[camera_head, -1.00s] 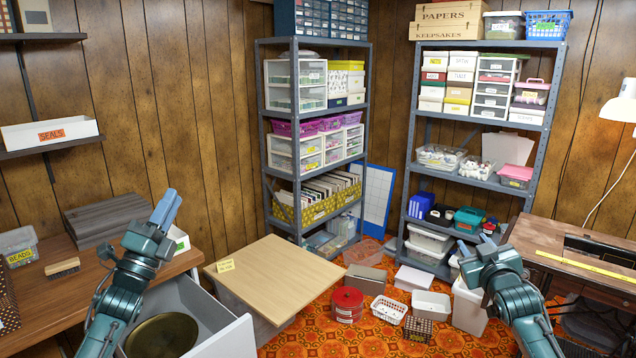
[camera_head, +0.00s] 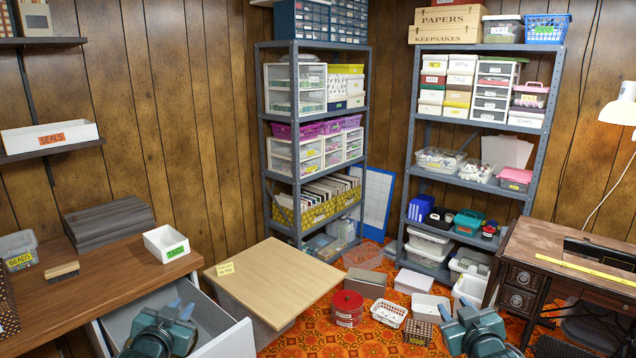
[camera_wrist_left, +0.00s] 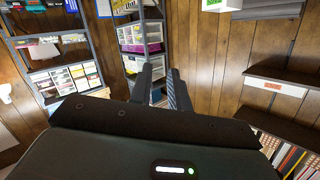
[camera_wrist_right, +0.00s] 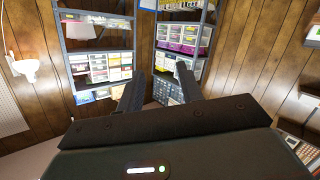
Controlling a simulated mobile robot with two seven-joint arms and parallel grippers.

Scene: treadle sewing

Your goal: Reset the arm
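My left gripper (camera_head: 181,308) is low at the bottom of the head view, over the open drawer of the left table. Its two fingers stand apart with a narrow gap and nothing between them, as the left wrist view (camera_wrist_left: 160,72) also shows. My right gripper (camera_head: 459,311) is low at the bottom right of the head view, above the orange patterned carpet. Its fingers are spread wider and empty, as the right wrist view (camera_wrist_right: 160,72) also shows. Neither gripper touches anything visible.
The wooden left table (camera_head: 115,260) carries a white TAGS tray (camera_head: 167,243). Its open drawer (camera_head: 226,340) is partly hidden by my left arm. A light board (camera_head: 275,283) lies beside it. The sewing table (camera_head: 560,245) is at right.

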